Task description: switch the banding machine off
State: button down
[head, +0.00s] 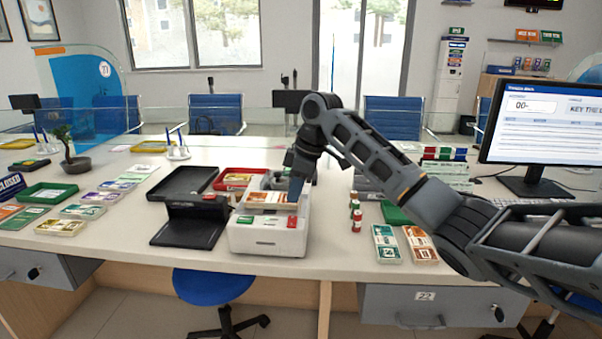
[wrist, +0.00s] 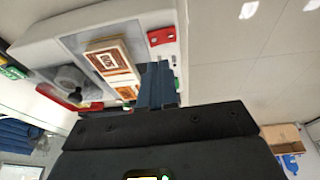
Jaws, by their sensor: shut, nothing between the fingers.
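The banding machine (head: 265,238) is a white box on the counter, left of centre in the head view. A brown-and-white banded bundle of notes (head: 268,198) lies in its top slot; the bundle also shows in the wrist view (wrist: 110,62). A small red switch (head: 292,222) is on the machine's top at the front right; it also shows in the wrist view (wrist: 161,37). My gripper (head: 296,196) is shut and empty, pointing down over the machine's right side, behind the switch. In the wrist view its fingertips (wrist: 157,66) are close to the switch; I cannot tell whether anything touches.
A black device (head: 190,222) stands left of the machine, with a red tray (head: 232,172) behind. A monitor (head: 542,122) is far right. Some counter in front is bare.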

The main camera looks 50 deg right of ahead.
aim_at(290, 221)
jog(key=shift+w+d+f, duration=0.1)
jog(key=shift+w+f, duration=0.05)
jog(key=shift+f, duration=1)
jog(key=shift+w+d+f, duration=0.1)
jog(key=shift+f, duration=1.05)
jog(key=shift+f, duration=0.1)
jog(key=shift+w+d+f+p, duration=0.1)
jog(key=shift+f+p, duration=0.15)
jog(key=shift+p, duration=0.05)
jog(key=shift+s+a+r+p, duration=0.15)
jog(key=shift+s+a+p, duration=0.35)
jog(key=shift+a+p, duration=0.25)
jog(key=shift+d, duration=0.1)
